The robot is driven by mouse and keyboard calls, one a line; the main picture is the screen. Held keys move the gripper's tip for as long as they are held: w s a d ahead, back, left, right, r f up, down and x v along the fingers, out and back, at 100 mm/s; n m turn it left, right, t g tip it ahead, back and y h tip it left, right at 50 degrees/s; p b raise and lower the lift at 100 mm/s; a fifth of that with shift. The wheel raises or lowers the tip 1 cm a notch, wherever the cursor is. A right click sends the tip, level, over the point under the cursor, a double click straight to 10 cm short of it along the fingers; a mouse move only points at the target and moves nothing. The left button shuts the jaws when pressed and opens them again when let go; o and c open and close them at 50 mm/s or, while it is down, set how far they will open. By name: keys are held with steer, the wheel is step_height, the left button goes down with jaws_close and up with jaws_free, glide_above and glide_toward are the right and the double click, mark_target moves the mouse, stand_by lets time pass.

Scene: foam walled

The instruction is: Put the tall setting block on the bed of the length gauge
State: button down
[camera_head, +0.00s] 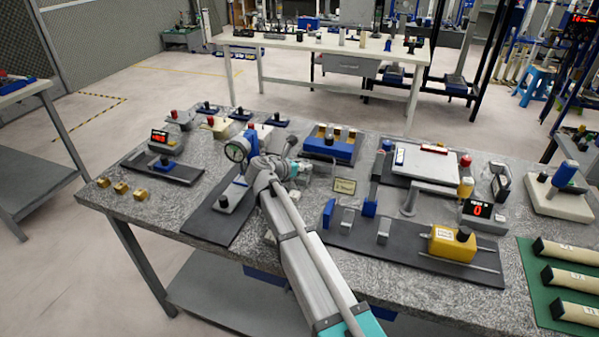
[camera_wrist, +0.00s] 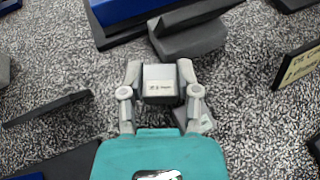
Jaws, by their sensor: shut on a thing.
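My gripper (camera_wrist: 160,70) is shut on a small grey block with a pale printed label (camera_wrist: 160,88); the lettering is too small to read. I cannot tell whether this is the tall setting block. In the head view my gripper (camera_head: 297,168) is over the middle of the granite bench, and the held block cannot be made out there. Two upright grey blocks (camera_head: 347,219) (camera_head: 384,230) stand on a dark mat to the right. A device with a red display (camera_head: 477,211) stands behind that mat; I cannot tell which fixture is the length gauge.
A dial gauge (camera_head: 237,151) stands left of my gripper. A blue tray (camera_head: 329,150) lies behind it, and a small sign (camera_head: 345,186) stands to its right. A yellow block (camera_head: 453,243) sits on rails.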

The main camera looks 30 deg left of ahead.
steer(key=shift+f+b, duration=0.35)
steer(key=shift+f, duration=0.25)
steer(key=shift+f, duration=0.15)
steer(key=shift+c, duration=1.7)
jaws_free()
steer(key=shift+s+r, duration=0.15)
steer(key=shift+r, duration=0.15)
steer(key=p+v, duration=0.4)
steer(key=v, duration=0.6)
steer(key=shift+s+r, duration=0.15)
steer(key=shift+s, duration=0.1)
steer(key=shift+s+a+r+p, duration=0.15)
steer(key=shift+s+p, duration=0.2)
steer(key=shift+s, duration=0.2)
